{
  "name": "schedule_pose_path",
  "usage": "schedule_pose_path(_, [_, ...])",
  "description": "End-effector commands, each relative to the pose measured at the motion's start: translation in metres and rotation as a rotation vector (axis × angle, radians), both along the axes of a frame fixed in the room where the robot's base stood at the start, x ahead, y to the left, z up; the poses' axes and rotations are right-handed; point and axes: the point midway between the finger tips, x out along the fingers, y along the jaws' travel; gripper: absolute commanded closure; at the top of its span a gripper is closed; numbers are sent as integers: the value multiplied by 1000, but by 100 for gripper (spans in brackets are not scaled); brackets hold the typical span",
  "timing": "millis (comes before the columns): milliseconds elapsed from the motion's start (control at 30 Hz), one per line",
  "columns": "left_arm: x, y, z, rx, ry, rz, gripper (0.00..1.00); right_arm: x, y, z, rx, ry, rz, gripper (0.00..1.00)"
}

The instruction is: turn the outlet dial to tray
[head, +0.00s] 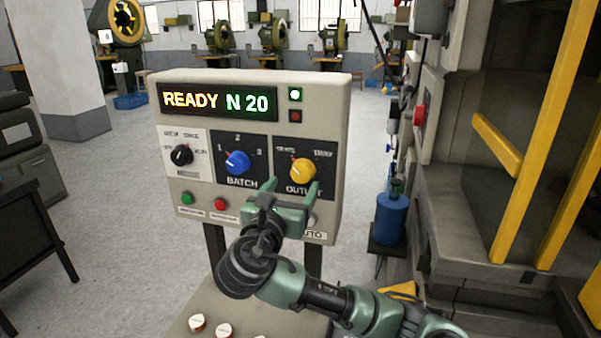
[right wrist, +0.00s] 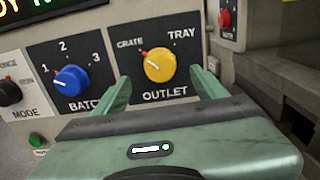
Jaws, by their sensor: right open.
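The yellow outlet dial (head: 302,171) is on a dark plate at the right of the control panel (head: 340,120). In the right wrist view the dial (right wrist: 160,66) has a red mark at its upper left, toward the word CRATE; TRAY is printed at the upper right. My right gripper (head: 288,190) is open in front of the panel, just below the dial. In the right wrist view its fingers (right wrist: 159,80) stand apart, one low on each side of the dial, with nothing between them. Contact with the panel cannot be told. My left gripper is not in view.
A blue batch dial (head: 238,162) and a black mode dial (head: 181,155) sit left of the outlet dial. Green (head: 187,198) and red (head: 220,204) buttons are below. The display (head: 217,102) reads READY N 20. A large machine (head: 460,190) stands at the right.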

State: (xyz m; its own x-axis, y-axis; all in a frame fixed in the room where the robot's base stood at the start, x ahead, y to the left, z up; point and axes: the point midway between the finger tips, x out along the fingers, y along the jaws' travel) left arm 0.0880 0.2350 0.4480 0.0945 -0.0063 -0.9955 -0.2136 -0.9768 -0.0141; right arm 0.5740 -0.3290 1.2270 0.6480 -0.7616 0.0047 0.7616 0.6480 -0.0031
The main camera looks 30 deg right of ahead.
Motion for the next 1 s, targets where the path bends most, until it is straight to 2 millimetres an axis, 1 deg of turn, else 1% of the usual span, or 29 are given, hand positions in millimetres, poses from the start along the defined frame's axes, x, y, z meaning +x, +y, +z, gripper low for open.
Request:
schedule_pose_path(33, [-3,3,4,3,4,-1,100,5,-8,2,-2,2,-4,28])
schedule_pose_path(100, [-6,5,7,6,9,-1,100,13,-17,2,-2,2,-4,28])
schedule_pose_path(200, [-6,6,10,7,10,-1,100,23,-29,2,0,1,-4,28])
schedule_pose_path(300, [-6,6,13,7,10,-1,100,31,-38,1,1,2,-2,28])
schedule_pose_path(467, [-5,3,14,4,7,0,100,37,-45,0,2,1,0,28])
schedule_pose_path(700, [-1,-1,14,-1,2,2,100,38,-45,-1,4,0,1,28])
schedule_pose_path(733, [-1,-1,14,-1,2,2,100,38,-45,-1,4,0,1,34])
schedule_pose_path(767, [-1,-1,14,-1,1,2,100,38,-45,-1,4,0,1,42])
schedule_pose_path(800, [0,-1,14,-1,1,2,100,38,-45,-1,4,0,1,53])
schedule_pose_path(867, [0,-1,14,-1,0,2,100,38,-45,-1,4,0,1,70])
schedule_pose_path(900, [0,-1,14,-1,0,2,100,38,-45,-1,4,0,1,81])
schedule_pose_path(933, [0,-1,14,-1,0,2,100,38,-45,-1,4,0,1,89])
schedule_pose_path(1000, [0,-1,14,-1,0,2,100,38,-45,-1,4,0,0,90])
